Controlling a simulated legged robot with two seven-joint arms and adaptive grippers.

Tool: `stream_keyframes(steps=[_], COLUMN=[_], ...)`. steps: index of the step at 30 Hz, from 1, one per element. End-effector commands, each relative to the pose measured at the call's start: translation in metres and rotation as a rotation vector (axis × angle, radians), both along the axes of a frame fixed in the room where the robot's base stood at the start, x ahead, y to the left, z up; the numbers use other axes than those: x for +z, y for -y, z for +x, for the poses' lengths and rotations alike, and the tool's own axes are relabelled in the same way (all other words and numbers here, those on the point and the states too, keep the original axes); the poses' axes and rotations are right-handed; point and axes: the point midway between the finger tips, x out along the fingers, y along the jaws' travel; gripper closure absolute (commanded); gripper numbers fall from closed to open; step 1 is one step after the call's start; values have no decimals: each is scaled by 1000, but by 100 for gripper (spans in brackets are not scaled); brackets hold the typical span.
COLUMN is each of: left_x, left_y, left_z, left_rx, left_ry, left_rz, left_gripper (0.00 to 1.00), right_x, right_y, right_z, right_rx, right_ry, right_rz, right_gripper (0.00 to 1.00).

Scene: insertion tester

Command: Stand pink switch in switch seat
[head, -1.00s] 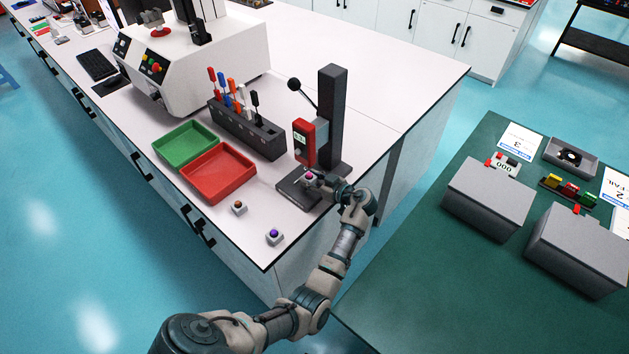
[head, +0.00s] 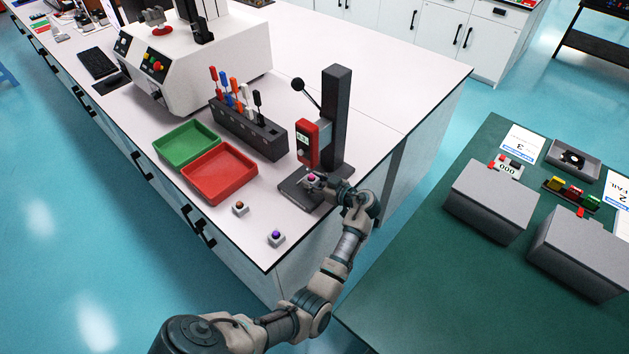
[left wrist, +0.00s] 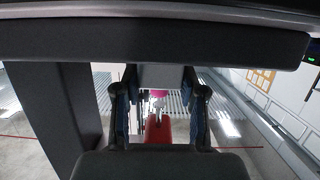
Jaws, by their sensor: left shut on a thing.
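The pink switch (head: 312,176) is a small pale block with a pink top. My left gripper (head: 316,182) is shut on it, low over the dark base plate (head: 300,197) of the press tester. In the left wrist view the pink part (left wrist: 158,93) shows between the two fingers (left wrist: 160,110). The switch seat cannot be made out; the gripper and switch cover that part of the base. I cannot tell whether the switch touches the seat. My right gripper is not in view.
The tester's dark column (head: 337,120) and red gauge (head: 307,143) rise close behind the gripper. A brown-topped switch (head: 240,208) and a purple-topped switch (head: 276,238) stand on the bench. A red tray (head: 219,174), green tray (head: 187,146) and tool rack (head: 248,130) stand left.

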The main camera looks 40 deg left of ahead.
Motion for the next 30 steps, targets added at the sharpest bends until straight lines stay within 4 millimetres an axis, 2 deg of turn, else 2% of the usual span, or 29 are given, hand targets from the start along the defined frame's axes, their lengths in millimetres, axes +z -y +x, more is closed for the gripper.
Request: stream_keyframes(steps=[29,30], left_x=[-4,-4], left_y=[6,7], left_z=[1,1], left_rx=[-4,-4], left_ry=[-2,-2], left_rz=[-1,-1], left_gripper=[94,54], right_x=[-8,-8], right_y=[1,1], right_z=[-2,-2], right_rx=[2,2], right_ry=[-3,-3], right_rz=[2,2], right_gripper=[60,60])
